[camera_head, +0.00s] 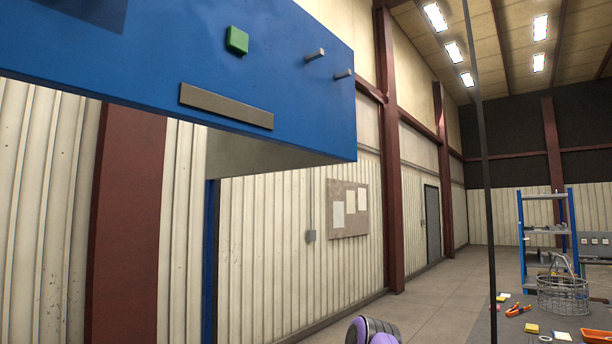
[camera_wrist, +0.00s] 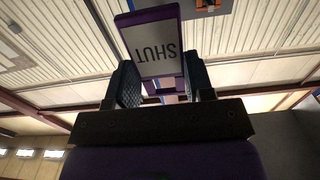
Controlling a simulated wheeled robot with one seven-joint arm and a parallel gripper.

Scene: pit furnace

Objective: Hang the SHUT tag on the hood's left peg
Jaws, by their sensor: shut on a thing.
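The blue hood (camera_head: 290,115) fills the upper left of the head view. Two short grey pegs stick out from its face near the right end: the left peg (camera_head: 314,54) and the right peg (camera_head: 343,74). Both look bare. In the wrist view, my gripper (camera_wrist: 162,88) is shut on the SHUT tag (camera_wrist: 155,45), a white plate with a purple border. Its lettering appears upside down there, and its far end extends beyond the fingers. The gripper and tag do not show in the head view, so their distance from the peg cannot be told.
A green block (camera_head: 237,40) and a grey bar (camera_head: 226,106) are on the hood's face. A thin dark pole (camera_head: 482,150) stands to the right. Farther back are a blue shelf rack (camera_head: 523,240), a wire basket (camera_head: 563,298) and an orange bin (camera_head: 597,336). Floor beyond the hood is open.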

